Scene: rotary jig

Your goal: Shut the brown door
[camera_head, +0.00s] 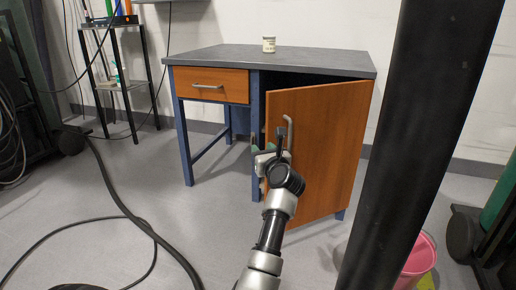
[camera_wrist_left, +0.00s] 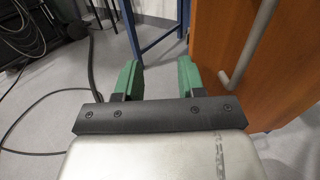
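The brown door (camera_head: 325,150) of the desk cabinet stands ajar, with a dark gap along its left edge. Its grey bar handle (camera_head: 290,128) is near that left edge. My left gripper (camera_head: 262,152) is by the door's left edge, next to the handle. In the left wrist view, the green fingers of my left gripper (camera_wrist_left: 159,78) are apart with nothing between them. There the door (camera_wrist_left: 285,75) and its handle (camera_wrist_left: 248,45) are to the right of the fingers, and the handle is not between them. My right gripper is not in view.
The desk (camera_head: 270,60) has a grey top with a small jar (camera_head: 269,45) on it and a shut brown drawer (camera_head: 210,84). A shelf rack (camera_head: 118,85) stands at the left. Black cables (camera_head: 120,205) lie on the floor. A pink bucket (camera_head: 420,258) is at the lower right.

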